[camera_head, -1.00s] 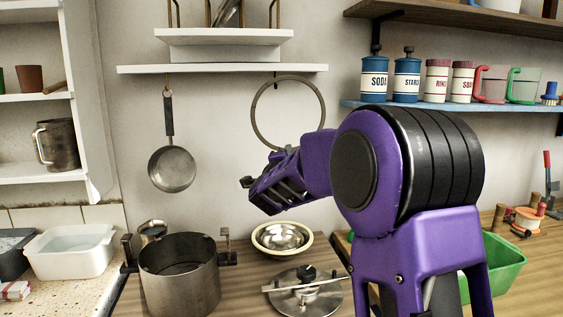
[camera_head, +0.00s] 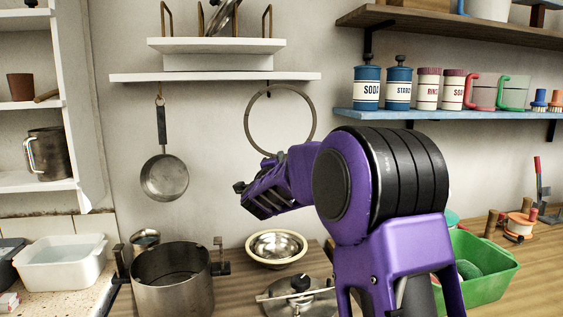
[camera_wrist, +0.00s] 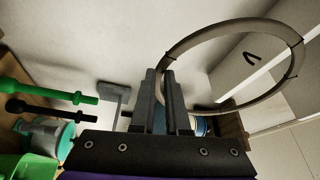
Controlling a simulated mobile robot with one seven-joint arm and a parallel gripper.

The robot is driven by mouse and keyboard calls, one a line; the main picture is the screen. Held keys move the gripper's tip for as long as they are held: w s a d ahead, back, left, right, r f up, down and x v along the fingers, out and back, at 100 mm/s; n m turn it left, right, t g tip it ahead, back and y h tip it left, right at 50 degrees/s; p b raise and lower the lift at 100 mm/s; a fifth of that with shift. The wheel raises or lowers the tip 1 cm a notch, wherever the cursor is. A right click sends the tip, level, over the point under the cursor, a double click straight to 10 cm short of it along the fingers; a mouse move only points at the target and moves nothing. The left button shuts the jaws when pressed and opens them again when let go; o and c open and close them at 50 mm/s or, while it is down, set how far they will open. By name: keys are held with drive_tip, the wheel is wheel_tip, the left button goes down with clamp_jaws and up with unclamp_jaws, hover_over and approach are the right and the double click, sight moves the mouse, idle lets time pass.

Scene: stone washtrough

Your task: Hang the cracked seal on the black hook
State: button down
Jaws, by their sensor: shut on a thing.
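The cracked seal is a big thin grey ring (camera_head: 247,121) with dark marks across its band. It stands in front of the wall, its top close under the lower white shelf. In the wrist view the seal (camera_wrist: 299,60) is pinched between my fingertips (camera_wrist: 161,76). In the head view my gripper (camera_head: 268,192) is at the ring's lower edge and its fingertips are hidden. The black hook (camera_wrist: 252,57) appears inside the ring's outline in the wrist view. In the head view a small dark bit of it (camera_head: 269,93) shows near the ring's top; contact cannot be told.
A pan (camera_head: 164,178) hangs left of the ring below the lower white shelf (camera_head: 215,77). A metal pot (camera_head: 172,285), a bowl (camera_head: 276,249) and a round lid (camera_head: 300,300) are below. A blue shelf (camera_head: 450,115) with canisters and a green tub (camera_head: 490,285) are right.

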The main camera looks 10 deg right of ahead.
drive_tip(key=w+f, duration=0.1)
drive_tip(key=w, duration=0.6)
drive_tip(key=shift+w+f, duration=0.2)
drive_tip(key=shift+f, duration=0.05)
idle(0.6)
idle(0.5)
drive_tip(key=shift+c, duration=1.1)
unclamp_jaws()
drive_tip(key=v, duration=0.7)
idle(0.8)
